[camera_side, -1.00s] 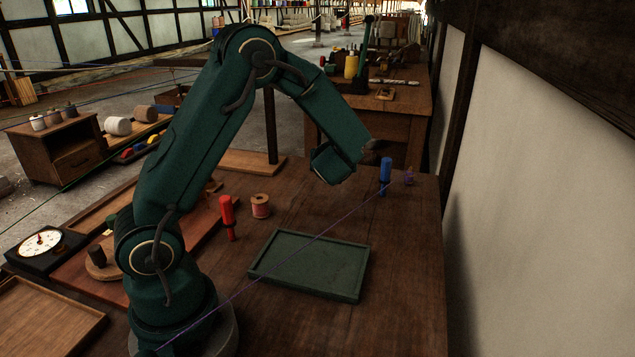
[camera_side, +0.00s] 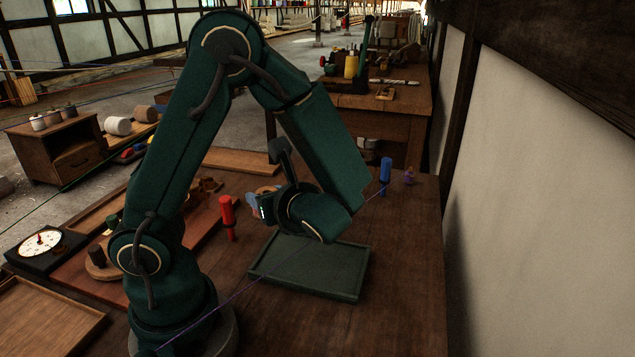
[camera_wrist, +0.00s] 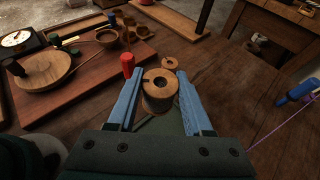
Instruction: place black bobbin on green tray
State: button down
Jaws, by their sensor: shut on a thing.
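My gripper (camera_wrist: 157,84) is shut on a bobbin with wooden end discs and dark thread, the black bobbin (camera_wrist: 157,104), which stands between the blue fingers in the wrist view. In the side view my gripper (camera_side: 258,205) is above the table, by the far left corner of the green tray (camera_side: 306,284). The held bobbin is mostly hidden there by the gripper. The tray lies flat and its visible floor is empty; my forearm and wrist cover its far edge. In the wrist view only a little of the tray shows below the bobbin.
A red peg (camera_side: 228,219) stands close left of the gripper. A blue peg (camera_side: 385,174) stands at the far right, with a purple cord running across above the tray. The table right of the tray is clear.

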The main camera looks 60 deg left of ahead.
jog(key=w+d+f, duration=0.4)
jog(key=w+d, duration=0.1)
jog(key=shift+w+d+f, duration=0.25)
jog(key=shift+f, duration=2.1)
jog(key=shift+f, duration=0.15)
jog(key=shift+c, duration=1.6)
grip_release()
